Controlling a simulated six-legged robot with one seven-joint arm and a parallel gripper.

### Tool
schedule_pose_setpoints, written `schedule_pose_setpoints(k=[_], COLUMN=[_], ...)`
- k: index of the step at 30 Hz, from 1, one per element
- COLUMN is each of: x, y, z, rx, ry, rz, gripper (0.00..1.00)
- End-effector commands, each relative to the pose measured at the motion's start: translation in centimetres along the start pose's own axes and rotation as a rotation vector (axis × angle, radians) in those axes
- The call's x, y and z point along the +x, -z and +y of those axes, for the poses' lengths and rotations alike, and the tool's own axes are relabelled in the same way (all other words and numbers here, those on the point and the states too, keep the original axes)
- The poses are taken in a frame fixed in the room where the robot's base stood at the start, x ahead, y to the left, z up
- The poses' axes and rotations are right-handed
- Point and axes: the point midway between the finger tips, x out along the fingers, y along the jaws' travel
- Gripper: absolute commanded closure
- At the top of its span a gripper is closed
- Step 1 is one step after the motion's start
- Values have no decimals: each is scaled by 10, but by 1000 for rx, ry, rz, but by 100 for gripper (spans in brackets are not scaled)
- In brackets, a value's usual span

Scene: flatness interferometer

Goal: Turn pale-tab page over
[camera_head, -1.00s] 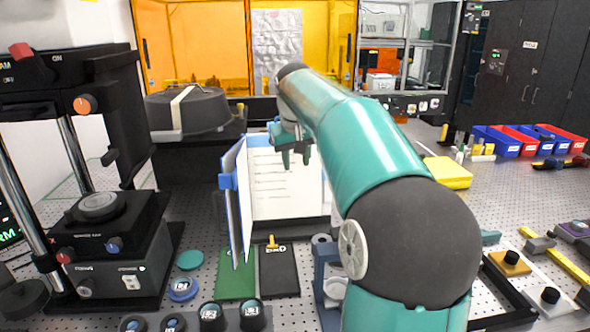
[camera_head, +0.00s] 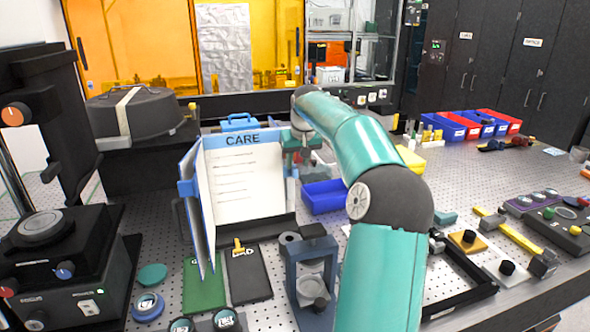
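An upright booklet stands in the middle of the camera_head view. Its front-facing page (camera_head: 248,190) has a blue band with the word CARE and several printed lines. Another page (camera_head: 198,210) stands swung out at the left, nearly edge-on, with a blue tab (camera_head: 187,188) on its outer edge. A small pale patch (camera_head: 292,176) shows at the right edge of the CARE page; I cannot tell surely whether it is the pale tab. My gripper (camera_head: 301,158) is beside the booklet's upper right edge, its teal fingers apart with nothing visibly held. Contact with the page cannot be told.
A blue bin (camera_head: 324,196) lies right of the booklet. A grey stand (camera_head: 312,270), a black pad (camera_head: 246,275) and a green pad (camera_head: 204,286) lie in front. A black machine (camera_head: 55,250) stands left. Free perforated bench (camera_head: 480,180) lies right.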

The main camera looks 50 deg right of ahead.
Motion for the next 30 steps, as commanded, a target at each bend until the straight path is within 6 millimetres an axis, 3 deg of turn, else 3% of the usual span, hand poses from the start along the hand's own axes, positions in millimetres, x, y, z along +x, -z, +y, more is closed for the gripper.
schedule_pose_setpoints(k=[6,18,24,30], x=[34,44,43,43], y=[2,3,3,3], z=[-1,-2,-2,-2], rx=[0,0,0,0], ry=[2,0,0,-1], rz=[0,1,1,1], gripper=[65,65,100,100])
